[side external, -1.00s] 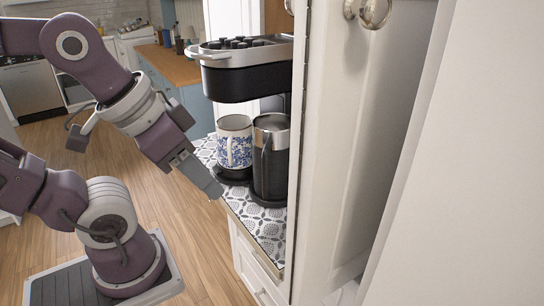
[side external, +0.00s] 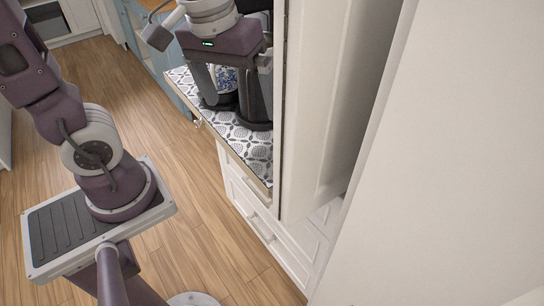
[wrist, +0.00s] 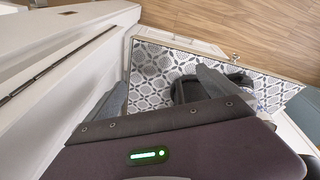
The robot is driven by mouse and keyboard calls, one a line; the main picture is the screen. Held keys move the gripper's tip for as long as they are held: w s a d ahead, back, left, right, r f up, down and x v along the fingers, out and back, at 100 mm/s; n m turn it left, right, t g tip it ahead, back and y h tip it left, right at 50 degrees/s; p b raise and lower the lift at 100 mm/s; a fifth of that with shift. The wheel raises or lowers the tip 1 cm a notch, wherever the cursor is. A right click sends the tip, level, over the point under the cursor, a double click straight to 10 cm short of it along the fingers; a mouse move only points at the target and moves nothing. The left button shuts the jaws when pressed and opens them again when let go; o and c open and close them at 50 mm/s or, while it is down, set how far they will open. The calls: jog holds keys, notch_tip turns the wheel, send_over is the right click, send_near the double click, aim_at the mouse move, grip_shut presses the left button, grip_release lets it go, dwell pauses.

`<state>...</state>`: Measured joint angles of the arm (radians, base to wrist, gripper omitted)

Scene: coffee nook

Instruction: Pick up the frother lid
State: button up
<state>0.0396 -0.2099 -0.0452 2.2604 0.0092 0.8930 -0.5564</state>
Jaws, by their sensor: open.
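The frother (side external: 256,108) is a dark cylinder on the patterned counter in the side external view. Its lid is hidden behind my gripper there, and I cannot make it out in the wrist view. My gripper (side external: 234,92) is open, fingers pointing down, over the frother and mug area; I cannot tell whether either finger touches anything. In the wrist view my gripper (wrist: 165,90) shows both fingers spread wide, with dark shapes partly visible by the right finger.
A blue-and-white mug (side external: 228,80) stands left of the frother. The patterned counter (side external: 248,146) is bare in front, above white drawers (side external: 252,205). A tall white cabinet panel (side external: 335,90) closes off the right side. The coffee machine is mostly out of view.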

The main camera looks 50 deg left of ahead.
aim_at(270, 152)
jog(key=w+f+n, duration=0.1)
jog(key=w+d+f+n+g, duration=0.1)
jog(key=w+f, duration=0.1)
jog(key=w+d+f+n+g, duration=0.1)
jog(key=f, duration=0.1)
jog(key=shift+w+f, duration=0.2)
jog(key=shift+w, duration=0.1)
jog(key=shift+n, duration=0.3)
jog(key=f, duration=0.7)
jog(key=shift+w+d+f, duration=0.1)
jog(key=shift+w+d, duration=0.05)
jog(key=shift+d, duration=0.05)
jog(key=c, duration=2.2)
jog(key=shift+s+a, duration=0.1)
jog(key=shift+s, duration=0.15)
